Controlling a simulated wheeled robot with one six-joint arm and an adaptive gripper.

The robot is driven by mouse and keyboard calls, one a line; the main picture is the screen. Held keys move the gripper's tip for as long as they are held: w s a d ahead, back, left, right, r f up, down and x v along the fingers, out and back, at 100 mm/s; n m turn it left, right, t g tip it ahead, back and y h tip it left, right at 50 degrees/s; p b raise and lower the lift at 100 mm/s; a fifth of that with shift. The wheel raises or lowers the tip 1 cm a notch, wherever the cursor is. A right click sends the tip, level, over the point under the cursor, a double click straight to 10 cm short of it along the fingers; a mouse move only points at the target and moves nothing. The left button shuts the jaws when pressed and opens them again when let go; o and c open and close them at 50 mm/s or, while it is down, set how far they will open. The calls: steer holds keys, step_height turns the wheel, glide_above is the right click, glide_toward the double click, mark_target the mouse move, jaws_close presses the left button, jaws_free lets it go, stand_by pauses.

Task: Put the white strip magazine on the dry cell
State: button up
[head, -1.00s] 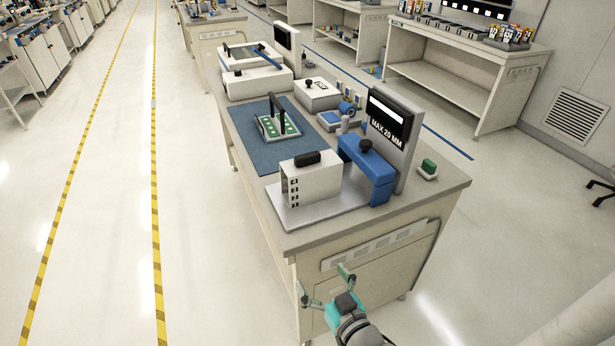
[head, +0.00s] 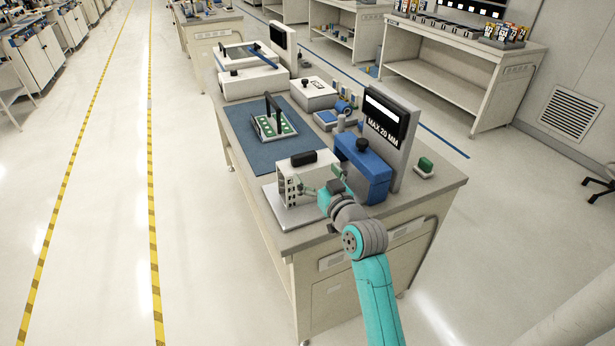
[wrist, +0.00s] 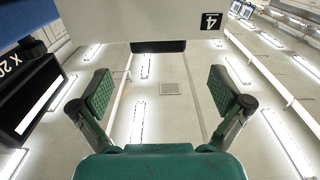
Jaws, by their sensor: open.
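The white strip magazine (head: 290,187) is a white box with a black handle and small black labels on its left end. It stands on a silver plate (head: 281,215) at the near end of the bench. In the wrist view its white face (wrist: 165,18) fills the top, with a label "4" and the black handle (wrist: 158,46) at its edge. My gripper (head: 318,184) is open in front of the magazine's right part, partly covering it. In the wrist view the open fingers (wrist: 160,92) have nothing between them. I cannot tell which place is the dry cell.
A blue device (head: 362,170) and an upright "MAX 20 MM" sign (head: 386,128) stand right of the magazine. A green-and-white fixture (head: 272,126) lies on a blue mat (head: 243,137) behind. White box units (head: 253,83) stand farther back. The aisle on the left is clear.

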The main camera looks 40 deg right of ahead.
mark_target(306, 157)
steer(key=shift+x, duration=4.05)
steer(key=shift+d+r, duration=0.1)
steer(key=shift+r, duration=0.05)
steer(key=c, duration=1.8)
steer(key=shift+o, duration=0.2)
steer(key=shift+r, duration=0.15)
